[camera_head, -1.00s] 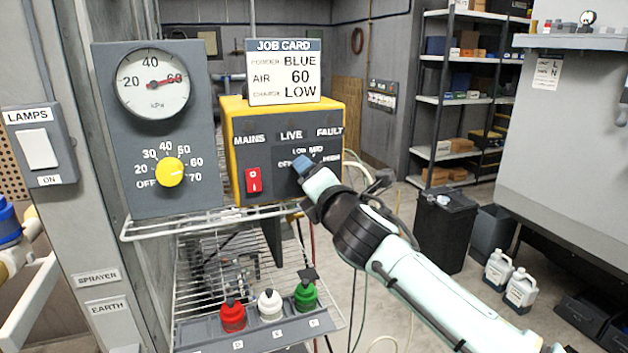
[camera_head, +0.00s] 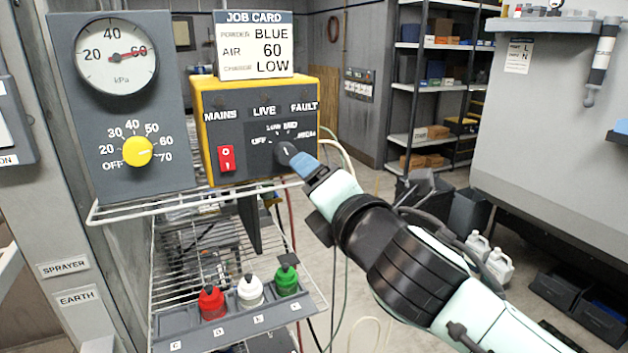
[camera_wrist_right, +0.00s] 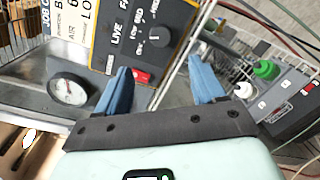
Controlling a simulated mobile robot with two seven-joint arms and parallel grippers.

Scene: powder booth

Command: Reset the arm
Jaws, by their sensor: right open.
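My right gripper (camera_head: 304,167) is in front of the lower right of the yellow-edged control box (camera_head: 197,130). Its two blue fingers stand apart and empty in the right wrist view (camera_wrist_right: 162,82). The box's dark charge knob (camera_head: 287,150) shows just left of the fingertips in the head view, and also in the wrist view (camera_wrist_right: 158,37). In the wrist view the fingers are clear of the knob; in the head view they overlap its edge. The job card (camera_head: 253,45) on top reads BLUE, 60, LOW. My left gripper is out of view.
A gauge (camera_head: 116,55) reads about 60 above a yellow dial (camera_head: 137,151). A red switch (camera_head: 227,158) is on the box. Below, a wire shelf (camera_head: 185,262) is near red (camera_head: 211,303), white (camera_head: 250,291) and green (camera_head: 287,279) capped connectors. Hoses hang behind my arm.

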